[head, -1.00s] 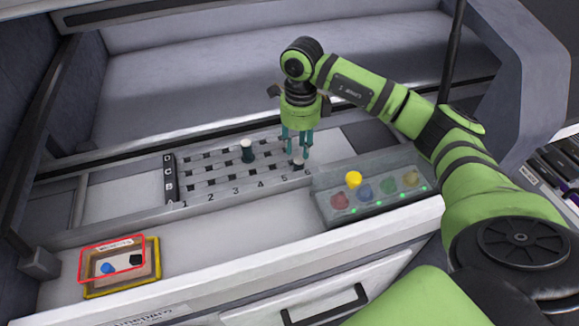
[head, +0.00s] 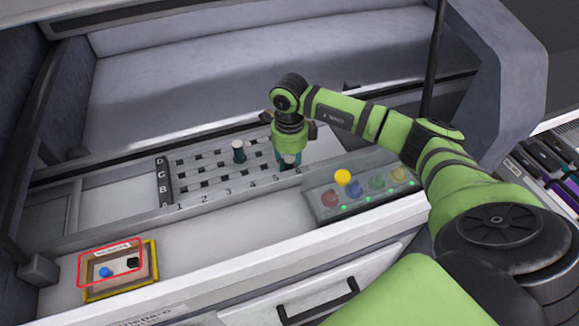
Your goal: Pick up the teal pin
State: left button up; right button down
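A dark teal pin (head: 239,155) with a pale top stands upright in the pegboard (head: 190,180), near the middle of the grid. A second pale-topped pin (head: 289,161) stands near column 5 at the front right of the grid; its body is mostly hidden, so its colour is hard to tell. My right gripper (head: 288,158) points down over this second pin. Its teal fingers look apart, one on each side of the pin's top; I cannot see whether they touch it. My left gripper is not in view.
A grey panel with coloured knobs (head: 319,207) and green lights stands right of the board.

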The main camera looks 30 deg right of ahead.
aim_at(289, 159)
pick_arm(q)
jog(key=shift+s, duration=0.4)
pick_arm(e)
jog(key=shift+r, duration=0.2)
notch_tip(289, 159, up, 8)
jog(key=shift+r+b, duration=0.25)
jog(key=shift+b, duration=0.9)
jog(key=shift+r, duration=0.6)
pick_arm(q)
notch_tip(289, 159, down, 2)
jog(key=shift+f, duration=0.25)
